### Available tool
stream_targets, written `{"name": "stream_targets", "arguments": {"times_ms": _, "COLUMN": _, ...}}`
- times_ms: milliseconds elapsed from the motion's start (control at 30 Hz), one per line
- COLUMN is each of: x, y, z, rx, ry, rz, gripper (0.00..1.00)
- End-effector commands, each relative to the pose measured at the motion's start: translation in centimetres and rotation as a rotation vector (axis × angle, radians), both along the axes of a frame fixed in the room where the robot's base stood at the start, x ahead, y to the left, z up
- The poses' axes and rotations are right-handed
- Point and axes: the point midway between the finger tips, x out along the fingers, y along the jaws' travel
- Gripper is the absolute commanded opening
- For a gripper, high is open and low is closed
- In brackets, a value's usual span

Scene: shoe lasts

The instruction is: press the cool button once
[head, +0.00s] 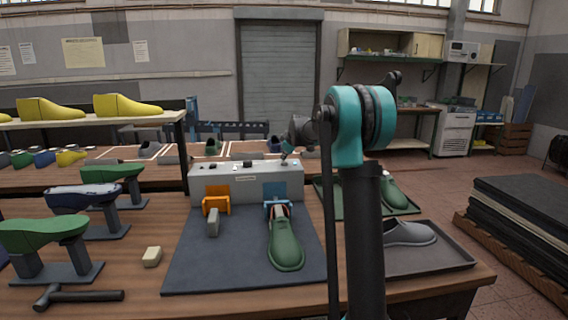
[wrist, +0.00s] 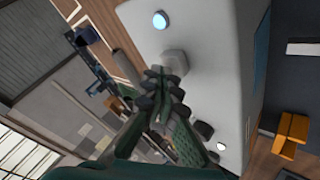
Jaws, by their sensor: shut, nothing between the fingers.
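The grey control box (head: 245,182) stands at the back of the dark mat, with an orange clamp (head: 216,199) at left and a blue clamp (head: 278,206) at right. A green shoe (head: 286,245) sits at the blue clamp. My gripper (head: 285,158) is over the right part of the box top. In the wrist view, my gripper (wrist: 168,84) is shut and empty, its tips close to a grey button (wrist: 175,62) on the panel. I cannot tell whether they touch. No label naming the cool button is readable.
A lit bluish lamp (wrist: 160,19) lies beyond the grey button, and dark knobs (wrist: 204,130) with a white lamp (wrist: 221,146) lie towards the orange side. A grey tray (head: 450,258) with a grey shoe is at right.

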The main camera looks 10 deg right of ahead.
Motion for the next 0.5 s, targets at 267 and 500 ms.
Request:
{"name": "stream_targets", "arguments": {"times_ms": 267, "x": 0.00, "y": -0.01, "z": 1.12, "rx": 0.000, "ry": 0.000, "rz": 0.000, "gripper": 0.00}}
{"name": "stream_targets", "arguments": {"times_ms": 500, "x": -0.01, "y": 0.01, "z": 1.14, "rx": 0.000, "ry": 0.000, "rz": 0.000, "gripper": 0.00}}
